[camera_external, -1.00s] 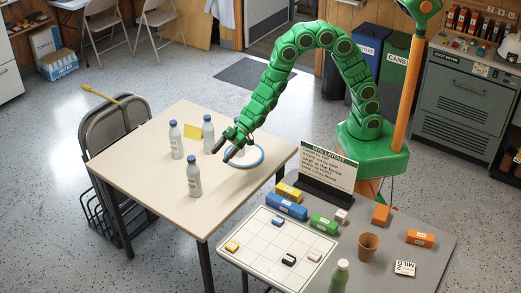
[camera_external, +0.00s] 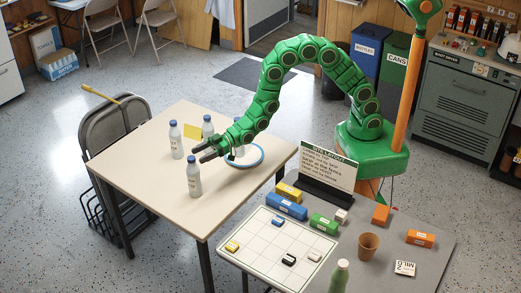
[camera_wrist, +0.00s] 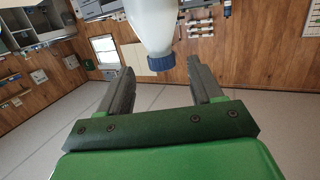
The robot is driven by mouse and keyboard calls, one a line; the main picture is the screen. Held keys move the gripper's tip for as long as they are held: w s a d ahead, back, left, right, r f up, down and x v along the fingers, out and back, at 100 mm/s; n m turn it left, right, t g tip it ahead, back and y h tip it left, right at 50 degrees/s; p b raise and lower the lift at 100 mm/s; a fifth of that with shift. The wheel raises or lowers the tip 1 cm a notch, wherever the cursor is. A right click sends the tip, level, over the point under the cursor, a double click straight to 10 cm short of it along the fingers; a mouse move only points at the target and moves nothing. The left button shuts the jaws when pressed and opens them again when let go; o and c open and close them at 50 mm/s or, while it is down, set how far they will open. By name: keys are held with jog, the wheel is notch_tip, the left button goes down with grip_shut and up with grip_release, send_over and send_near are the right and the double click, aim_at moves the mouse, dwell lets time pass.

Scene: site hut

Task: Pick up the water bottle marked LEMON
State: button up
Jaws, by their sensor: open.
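White water bottles with blue caps stand upright on the beige table (camera_external: 150,178): one at the left (camera_external: 176,144), one at the back (camera_external: 207,124), one at the front (camera_external: 194,182). Another white shape, apparently a bottle (camera_external: 239,151), stands by the blue ring, partly hidden by my arm. Their label words are too small to read, so I cannot tell which is LEMON. My gripper (camera_external: 201,151) is open and empty, amid the three bottles. In the wrist view, a bottle (camera_wrist: 152,22) appears upside down beyond and between the open fingers (camera_wrist: 161,88), no label showing.
A grey table (camera_external: 418,265) with a sign (camera_external: 327,166), blocks and a cup adjoins at front right. The table's front left is clear.

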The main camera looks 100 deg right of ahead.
aim_at(191, 158)
jog(key=shift+x, duration=2.5)
jog(key=shift+a, duration=0.2)
grip_shut()
jog(key=shift+r, duration=0.1)
